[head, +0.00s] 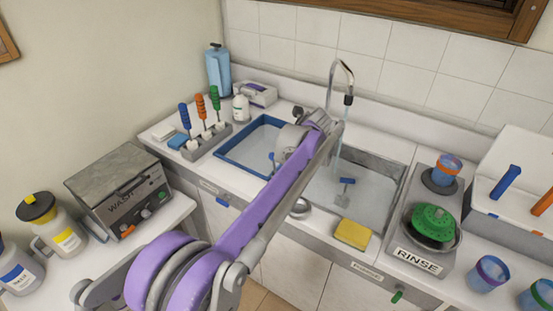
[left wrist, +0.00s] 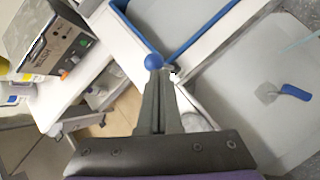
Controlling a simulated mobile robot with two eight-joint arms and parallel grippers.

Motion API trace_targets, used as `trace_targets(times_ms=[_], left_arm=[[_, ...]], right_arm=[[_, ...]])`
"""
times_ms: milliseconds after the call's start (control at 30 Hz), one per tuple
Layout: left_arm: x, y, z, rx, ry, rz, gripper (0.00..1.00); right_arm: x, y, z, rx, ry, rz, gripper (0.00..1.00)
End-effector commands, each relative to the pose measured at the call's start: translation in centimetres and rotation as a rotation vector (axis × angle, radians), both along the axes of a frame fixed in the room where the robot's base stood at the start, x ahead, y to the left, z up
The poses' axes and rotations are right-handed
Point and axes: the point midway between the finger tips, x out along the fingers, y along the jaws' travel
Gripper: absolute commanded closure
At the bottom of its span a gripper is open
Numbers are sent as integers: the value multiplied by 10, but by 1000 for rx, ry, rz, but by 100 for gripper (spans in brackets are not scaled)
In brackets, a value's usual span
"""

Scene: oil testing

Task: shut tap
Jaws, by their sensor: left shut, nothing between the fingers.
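The chrome gooseneck tap (head: 342,70) stands at the back of the sink with a dark nozzle. A pale water stream (head: 338,150) falls from it into the right basin (head: 385,165). My left gripper (left wrist: 158,80) is shut and empty in the left wrist view. My right gripper is not in view.
The blue-rimmed left basin (head: 232,152) adjoins the right one. A yellow sponge (head: 353,233) lies on the front edge. The rinse station (head: 421,245) stands right, the wash unit (head: 120,185) left.

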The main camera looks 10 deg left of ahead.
Motion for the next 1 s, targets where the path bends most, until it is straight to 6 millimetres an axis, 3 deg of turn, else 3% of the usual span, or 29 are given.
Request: trace_targets(times_ms=[1000], left_arm=[[1, 0, 16, -2, -8, 1, 100]], right_arm=[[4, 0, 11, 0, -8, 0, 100]])
